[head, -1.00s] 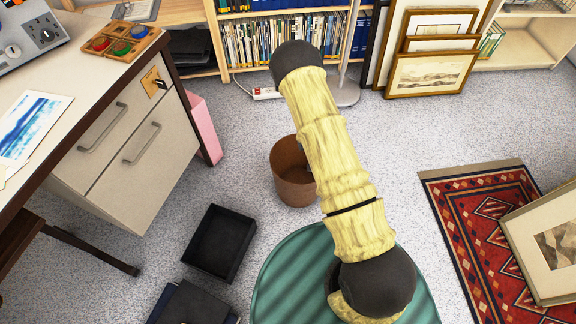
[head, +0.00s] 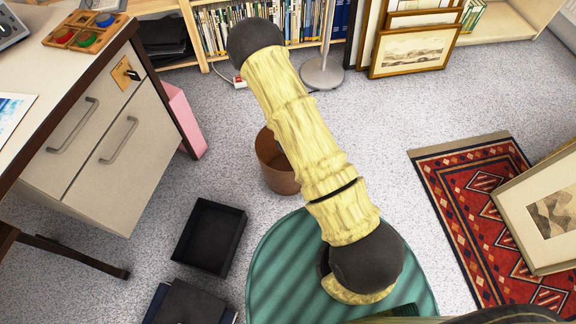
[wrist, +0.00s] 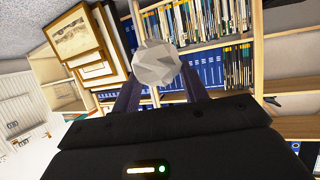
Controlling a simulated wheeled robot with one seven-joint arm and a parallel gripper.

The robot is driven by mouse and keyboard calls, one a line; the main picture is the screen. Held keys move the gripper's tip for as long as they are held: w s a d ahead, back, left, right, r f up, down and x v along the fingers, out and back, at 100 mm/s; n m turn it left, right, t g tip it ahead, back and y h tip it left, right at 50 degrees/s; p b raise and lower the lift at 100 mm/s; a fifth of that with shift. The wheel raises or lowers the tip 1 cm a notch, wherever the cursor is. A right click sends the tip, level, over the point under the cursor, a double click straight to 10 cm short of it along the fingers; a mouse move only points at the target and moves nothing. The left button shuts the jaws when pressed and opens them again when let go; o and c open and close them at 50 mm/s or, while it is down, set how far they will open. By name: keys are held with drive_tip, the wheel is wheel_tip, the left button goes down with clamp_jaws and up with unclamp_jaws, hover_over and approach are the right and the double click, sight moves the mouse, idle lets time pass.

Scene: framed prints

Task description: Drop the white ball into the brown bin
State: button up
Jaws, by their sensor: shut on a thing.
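The white ball (wrist: 157,60), faceted and pale grey-white, is between the fingers of my gripper (wrist: 158,78) in the wrist view. My gripper is shut on it and holds it up, with bookshelves behind. The brown bin (head: 280,182) stands upright on the carpet in the head view, left of the middle. My arm passes in front of its right side and hides part of it. The bin's inside shows only in part. The ball and gripper fingers do not show in the head view, and the bin is not seen in the wrist view.
A black open tray (head: 209,237) is on the floor left of my base. A desk with drawers (head: 95,150) and a pink box (head: 185,122) stand at left. Framed prints (head: 415,58) lean at the back. A red rug (head: 480,215) lies at right. Carpet around the bin is clear.

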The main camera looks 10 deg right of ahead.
drive_tip(key=shift+s+f+m+g+h+b, duration=0.25)
drive_tip(key=shift+f+m+g+h+b, duration=0.25)
drive_tip(key=shift+f+m+h+b, duration=0.45)
drive_tip(key=shift+s+a+f+m+g+h+b, duration=0.2)
drive_tip(key=shift+s+m+g+h+b, duration=0.15)
drive_tip(key=shift+m+h+b, duration=0.2)
drive_tip(key=shift+s+a+f+m+g+h+b, duration=0.1)
drive_tip(key=shift+s+f+m+g+h+b, duration=0.1)
drive_tip(key=shift+s+m+g+h+b, duration=0.25)
drive_tip(key=shift+s+a+f+m+g+h+b, duration=0.2)
drive_tip(key=shift+s+a+m+g+h+b, duration=0.1)
drive_tip(key=shift+s+m+h, duration=0.3)
drive_tip(key=shift+w+d+h, duration=0.1)
drive_tip(key=shift+h, duration=0.15)
wheel_tip(320, 180, down, 6)
drive_tip(key=b, duration=0.5)
